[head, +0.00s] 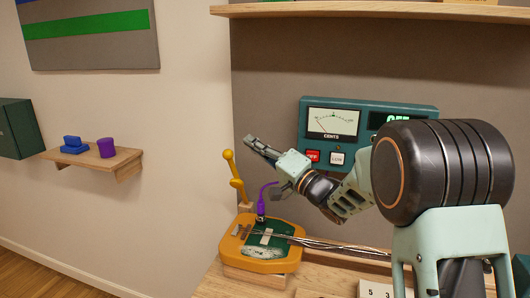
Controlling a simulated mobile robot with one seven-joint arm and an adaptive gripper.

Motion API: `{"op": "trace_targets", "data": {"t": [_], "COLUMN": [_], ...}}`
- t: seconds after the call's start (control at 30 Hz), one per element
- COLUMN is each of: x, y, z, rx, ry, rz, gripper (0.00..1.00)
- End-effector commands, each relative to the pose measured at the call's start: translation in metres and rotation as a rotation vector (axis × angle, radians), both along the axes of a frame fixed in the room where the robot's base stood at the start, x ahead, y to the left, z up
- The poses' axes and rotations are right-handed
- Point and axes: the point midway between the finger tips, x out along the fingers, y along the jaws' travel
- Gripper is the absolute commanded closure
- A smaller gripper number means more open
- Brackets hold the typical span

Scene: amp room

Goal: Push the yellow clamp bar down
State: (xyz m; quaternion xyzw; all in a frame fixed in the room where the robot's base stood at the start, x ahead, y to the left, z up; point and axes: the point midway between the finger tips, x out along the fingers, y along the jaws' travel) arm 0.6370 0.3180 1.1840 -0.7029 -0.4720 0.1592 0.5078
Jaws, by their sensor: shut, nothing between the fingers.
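The yellow clamp bar (234,172) stands upright, with a round knob at its top, at the back left of a yellow fixture (234,252). A green board (284,229) lies in the fixture, with a purple plug and its lead (262,203) standing on it. My gripper (252,143) is shut and empty. It shows just right of the bar's top knob and a little higher, pointing left. A small gap shows between them in the picture; their distance in depth is hard to tell.
A teal meter box (360,107) with a red button stands behind my arm. Dark cables (330,246) run right from the fixture along the wooden bench (218,283). A small wall shelf (107,170) at left holds blue and purple objects. A long shelf (350,10) is overhead.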

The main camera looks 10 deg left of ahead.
Motion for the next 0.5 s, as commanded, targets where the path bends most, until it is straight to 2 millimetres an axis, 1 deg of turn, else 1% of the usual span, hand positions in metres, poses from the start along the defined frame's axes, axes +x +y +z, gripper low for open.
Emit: {"op": "trace_targets", "data": {"t": [0.03,0.1,0.2,0.3,0.5], "x": [0.005,0.012,-0.003,-0.012,-0.021], "y": [0.011,0.022,0.025,0.027,0.029], "z": [0.004,0.007,-0.003,-0.008,-0.013], "rx": [0.000,0.000,-0.001,-0.001,0.000], "ry": [-0.002,-0.002,0.003,0.001,-0.001], "rz": [0.005,0.002,0.001,0.001,-0.001], "gripper": [1.00,1.00,1.00,1.00,1.00]}}
